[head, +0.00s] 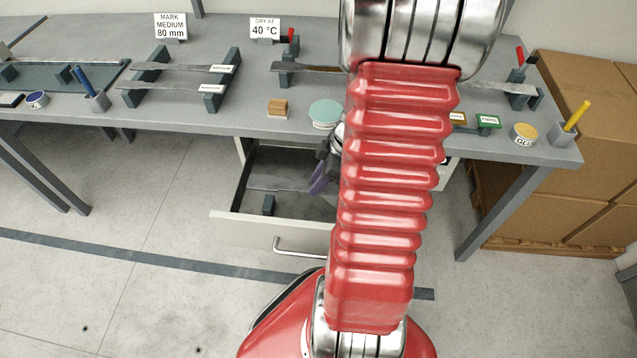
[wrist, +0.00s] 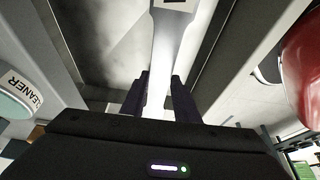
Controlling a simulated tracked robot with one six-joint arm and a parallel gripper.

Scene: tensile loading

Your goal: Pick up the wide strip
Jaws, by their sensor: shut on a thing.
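A pale metal strip (wrist: 172,35) with a flared end and a label at its far end runs up the middle of the wrist view. My gripper (wrist: 158,85) is shut on its narrower part, with one dark finger on each side. In the head view my gripper (head: 318,181) is down in the open drawer (head: 262,223), partly hidden by my red arm. A thin strip (head: 275,189) shows there, reaching left from the fingers. I cannot tell whether it touches its supports, and its other end is hidden.
Above the drawer, the grey bench (head: 215,119) carries a rack with two labelled strips (head: 185,77), a wooden block (head: 277,108) and a green-lidded tub (head: 325,113). The drawer walls are close around my gripper. Cardboard boxes (head: 590,130) stand at right.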

